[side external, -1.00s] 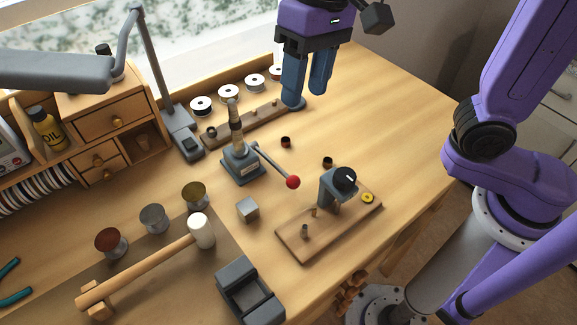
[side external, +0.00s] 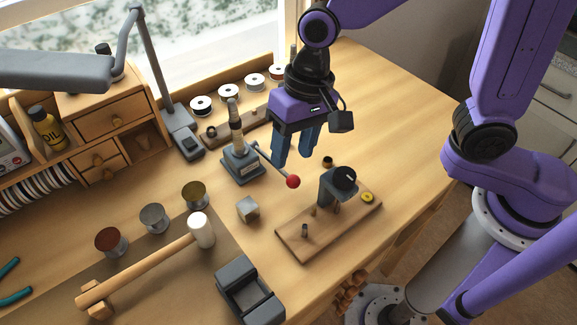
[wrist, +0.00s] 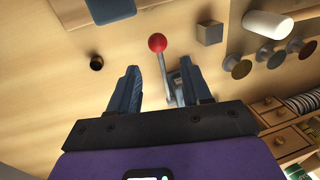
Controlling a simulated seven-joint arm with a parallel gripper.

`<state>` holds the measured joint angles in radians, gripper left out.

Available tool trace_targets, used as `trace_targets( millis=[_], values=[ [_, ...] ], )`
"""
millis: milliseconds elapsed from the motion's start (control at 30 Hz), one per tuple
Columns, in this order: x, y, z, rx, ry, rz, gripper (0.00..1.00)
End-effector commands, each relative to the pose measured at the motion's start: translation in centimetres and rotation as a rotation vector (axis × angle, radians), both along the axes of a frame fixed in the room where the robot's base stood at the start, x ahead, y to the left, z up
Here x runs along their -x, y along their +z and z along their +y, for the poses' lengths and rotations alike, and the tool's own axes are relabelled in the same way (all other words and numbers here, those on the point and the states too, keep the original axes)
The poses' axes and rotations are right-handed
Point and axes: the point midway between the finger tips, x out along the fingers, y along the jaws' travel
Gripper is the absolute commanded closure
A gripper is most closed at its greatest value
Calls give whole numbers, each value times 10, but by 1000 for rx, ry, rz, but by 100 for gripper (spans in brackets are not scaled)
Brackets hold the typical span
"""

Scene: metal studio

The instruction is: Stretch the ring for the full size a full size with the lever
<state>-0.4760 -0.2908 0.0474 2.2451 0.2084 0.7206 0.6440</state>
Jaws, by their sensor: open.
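The ring stretcher (side external: 241,165) has a grey base and an upright stepped mandrel (side external: 236,125). Its lever slopes out to a red ball (side external: 293,182); the ball also shows in the wrist view (wrist: 157,43). I cannot tell whether a ring is on the mandrel. My gripper (side external: 291,160) is open and empty, pointing down by the lever. In the wrist view my gripper (wrist: 158,72) has the lever rod between its fingers in the picture, with the ball beyond the tips; contact cannot be told. A small dark ring (side external: 328,162) stands on the table, also in the wrist view (wrist: 96,62).
A wooden board with a grey gauge-like tool (side external: 338,186) stands in front right. A rack of spools (side external: 229,93) lies behind. The right table area is clear.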

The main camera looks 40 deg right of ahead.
Motion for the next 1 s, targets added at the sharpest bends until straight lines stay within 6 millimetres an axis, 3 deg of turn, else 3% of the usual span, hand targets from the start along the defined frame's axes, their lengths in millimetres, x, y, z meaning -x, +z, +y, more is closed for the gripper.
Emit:
trace_targets(
  millis=[100,300,733,767,900,1000],
  values=[
    [1,-22,4,4,2,4,52],
    [0,-43,8,1,0,2,52],
    [0,-51,10,0,1,0,52],
    [0,-51,10,0,1,0,55],
    [0,-51,10,0,1,0,100],
    [0,-51,10,0,0,0,100]
  ],
)
